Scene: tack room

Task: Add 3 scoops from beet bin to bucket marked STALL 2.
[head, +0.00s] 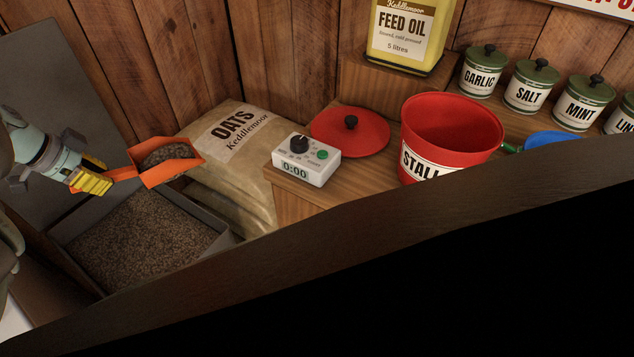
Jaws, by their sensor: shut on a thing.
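My gripper (92,183) is at the left, shut on the handle of an orange scoop (170,173). The scoop holds a heap of brown feed and is held above an open bin (215,247) filled with brown pellets (145,243). No label shows on this bin, so I cannot tell whether it is the beet bin. A red bucket (450,130) stands open on the wooden counter at the right. Its label reads "STALL", and the number is hidden by a dark beam. The inside bottom of the bucket is hidden.
A dark beam (300,220) crosses the foreground. An oats sack (236,150) lies between bin and counter. On the counter are a timer (306,163) reading 0:00, a red lid (350,135) and several green-lidded tins (526,88). A feed oil can (408,35) stands behind.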

